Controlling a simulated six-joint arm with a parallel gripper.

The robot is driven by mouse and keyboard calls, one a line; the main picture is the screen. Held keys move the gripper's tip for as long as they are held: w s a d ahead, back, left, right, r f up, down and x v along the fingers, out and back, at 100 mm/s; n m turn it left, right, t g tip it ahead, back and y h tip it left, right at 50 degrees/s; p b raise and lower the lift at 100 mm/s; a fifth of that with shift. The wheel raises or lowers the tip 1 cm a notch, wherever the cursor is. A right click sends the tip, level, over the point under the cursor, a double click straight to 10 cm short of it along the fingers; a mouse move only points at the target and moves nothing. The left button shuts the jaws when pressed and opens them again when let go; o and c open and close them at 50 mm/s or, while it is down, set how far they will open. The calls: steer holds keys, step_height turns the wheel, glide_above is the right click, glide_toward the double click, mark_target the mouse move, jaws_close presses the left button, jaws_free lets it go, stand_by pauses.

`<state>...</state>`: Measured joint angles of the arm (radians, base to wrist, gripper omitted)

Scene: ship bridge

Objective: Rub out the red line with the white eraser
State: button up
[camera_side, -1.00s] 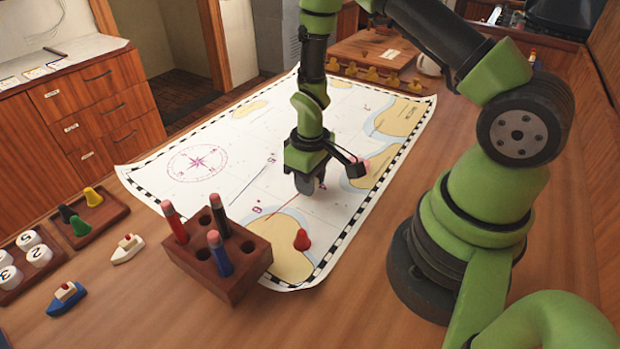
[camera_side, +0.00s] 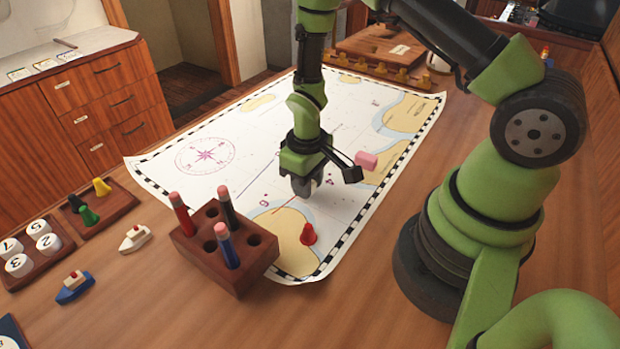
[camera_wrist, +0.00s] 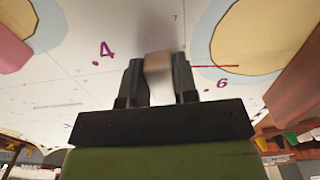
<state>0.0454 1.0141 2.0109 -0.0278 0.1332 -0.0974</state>
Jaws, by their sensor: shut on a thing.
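My gripper (camera_side: 303,190) is low over the chart (camera_side: 170,177), shut on the white eraser. In the wrist view the white eraser (camera_wrist: 158,78) sits between the two fingers (camera_wrist: 157,85), with its far end blurred. In the side view the fingers hide most of it. The red line (camera_wrist: 215,67) shows in the wrist view just right of the eraser, running toward a tan land patch, near a purple 6. I cannot tell whether the eraser touches the paper.
A pink eraser (camera_side: 367,160) lies on the chart right of my gripper. A red cone-shaped piece (camera_side: 308,234) stands on the near land patch. A wooden pencil block (camera_side: 245,279) with pencils stands on the near left. Toy boats (camera_side: 74,289) lie farther left.

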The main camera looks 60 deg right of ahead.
mark_target(277, 216)
steer(key=shift+w+a, duration=0.1)
steer(key=shift+a, duration=0.75)
steer(key=shift+w+a, duration=0.15)
steer(key=shift+a, duration=0.95)
steer(key=shift+w+a, duration=0.15)
steer(key=shift+a, duration=1)
steer(key=shift+w+a, duration=0.15)
steer(key=shift+a, duration=0.95)
steer(key=shift+d, duration=0.15)
